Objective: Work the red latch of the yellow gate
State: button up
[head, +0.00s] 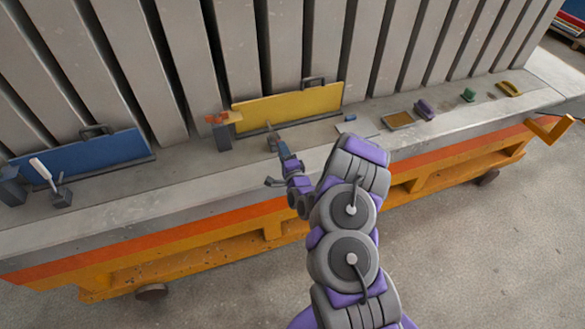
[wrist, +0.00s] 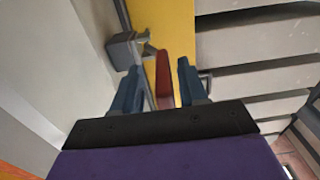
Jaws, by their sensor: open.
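The yellow gate (head: 295,104) stands upright on the grey ledge, with a dark handle on top. Its red latch (head: 216,118) is at the gate's left end, by a grey block (head: 223,137). My gripper (head: 272,155) is open and empty in front of the gate, to the right of the latch and apart from it. In the wrist view, the red latch (wrist: 163,75) shows between my two open fingers (wrist: 159,70), with the yellow gate (wrist: 168,25) behind it. The latch's lower end is hidden by my gripper's dark body.
A blue gate (head: 85,154) with a pale lever (head: 42,172) stands at the left. A tan tray (head: 398,120), a purple block (head: 425,109) and a green object (head: 468,95) lie on the ledge at the right. Grey upright panels (head: 235,50) rise behind.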

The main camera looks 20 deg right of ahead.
jog(key=s+d+p, duration=0.1)
jog(key=s+p, duration=0.1)
jog(key=s, duration=1.4)
jog(key=shift+s+d+f, duration=0.15)
jog(key=shift+s, duration=0.2)
jog(key=w+a+r+n+g+y, duration=0.2)
jog(key=a+n+g+y, duration=0.25)
jog(key=n+g, duration=0.55)
jog(key=s+d+r+n+g+h, duration=0.2)
jog(key=s+r+n+g+h, duration=0.1)
jog(key=s+r, duration=0.4)
jog(key=s+d+r+n+g+h, duration=0.2)
jog(key=s+r+n+h, duration=0.1)
jog(key=s+r, duration=0.4)
jog(key=s+a+r+g, duration=0.1)
jog(key=s+a+r, duration=0.1)
jog(key=s+r, duration=0.2)
jog(key=s+a+r+n+g, duration=0.1)
jog(key=s+a+r+g, duration=0.1)
jog(key=s, duration=0.9)
jog(key=s+a+r+g, duration=0.2)
jog(key=s+r, duration=0.3)
jog(key=s, duration=0.2)
jog(key=shift+s+r+n+y, duration=0.25)
jog(key=shift+r+n+y, duration=0.1)
jog(key=shift+y, duration=0.1)
